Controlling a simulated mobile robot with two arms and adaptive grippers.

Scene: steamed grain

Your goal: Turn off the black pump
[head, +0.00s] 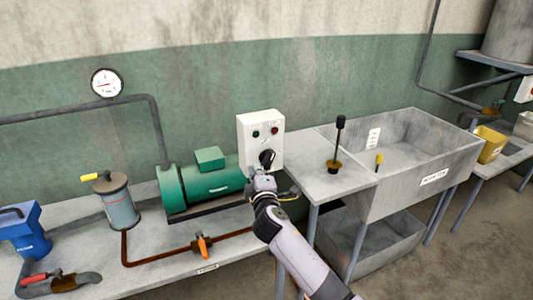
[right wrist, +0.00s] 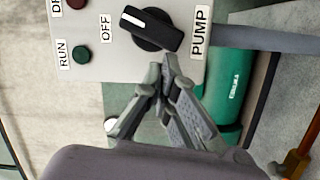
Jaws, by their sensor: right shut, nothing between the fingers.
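A white control box (head: 262,122) stands behind the bench beside a green motor-like machine (head: 212,183). Its black rotary knob (head: 267,157) also shows in the right wrist view (right wrist: 152,28), between labels reading OFF and PUMP. The knob's white mark sits at its upper-left end there. My right gripper (head: 261,170) is shut and empty; its fingertips (right wrist: 166,64) are close to the knob's lower edge in the wrist view. I cannot tell whether they touch. My left gripper is not in view.
A red lamp (head: 275,130) and a green lamp (head: 256,133) sit above the knob. A grey sink (head: 405,155) and a black-topped lever (head: 338,145) are to the right. A gauge (head: 106,83), a cylinder (head: 119,203) and a blue container (head: 24,232) are left.

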